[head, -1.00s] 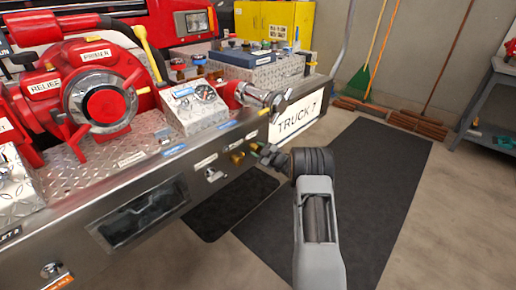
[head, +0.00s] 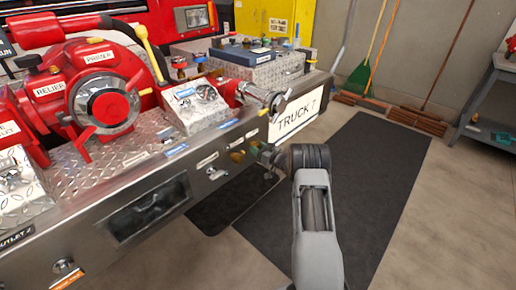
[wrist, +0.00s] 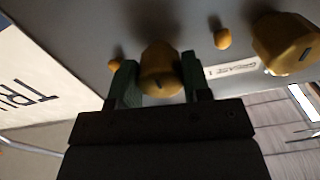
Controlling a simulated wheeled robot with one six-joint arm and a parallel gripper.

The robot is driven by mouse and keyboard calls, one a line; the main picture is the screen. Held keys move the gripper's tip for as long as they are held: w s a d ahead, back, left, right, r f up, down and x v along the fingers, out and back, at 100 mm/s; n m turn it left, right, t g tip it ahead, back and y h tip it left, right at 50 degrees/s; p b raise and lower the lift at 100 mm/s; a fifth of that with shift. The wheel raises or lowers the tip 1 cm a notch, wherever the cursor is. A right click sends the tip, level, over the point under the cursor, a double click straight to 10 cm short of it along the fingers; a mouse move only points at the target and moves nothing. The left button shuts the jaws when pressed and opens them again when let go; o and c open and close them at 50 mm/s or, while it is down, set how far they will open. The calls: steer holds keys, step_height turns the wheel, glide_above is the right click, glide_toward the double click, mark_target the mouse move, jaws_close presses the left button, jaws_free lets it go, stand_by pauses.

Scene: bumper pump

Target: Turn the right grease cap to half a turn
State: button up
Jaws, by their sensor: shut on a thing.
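In the head view my gripper (head: 268,156) is at the front panel under the TRUCK 7 plate, and hides this cap. The left grease cap (wrist: 285,42), also brass with a dark mark, is at the right of the wrist view. It shows in the head view (head: 237,156) just left of my gripper.
Small brass fittings (wrist: 222,39) and a white label (wrist: 232,69) sit near the caps. The TRUCK 7 plate (head: 297,115) is above. The dark floor mat (head: 350,190) is clear.

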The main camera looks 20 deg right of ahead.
stand_by(0.4)
steer(key=o, duration=0.9)
steer(key=shift+o, duration=0.2)
steer(key=p+v, duration=0.2)
steer(key=v, duration=1.1)
steer(key=shift+s, duration=0.4)
steer(key=shift+d, duration=0.15)
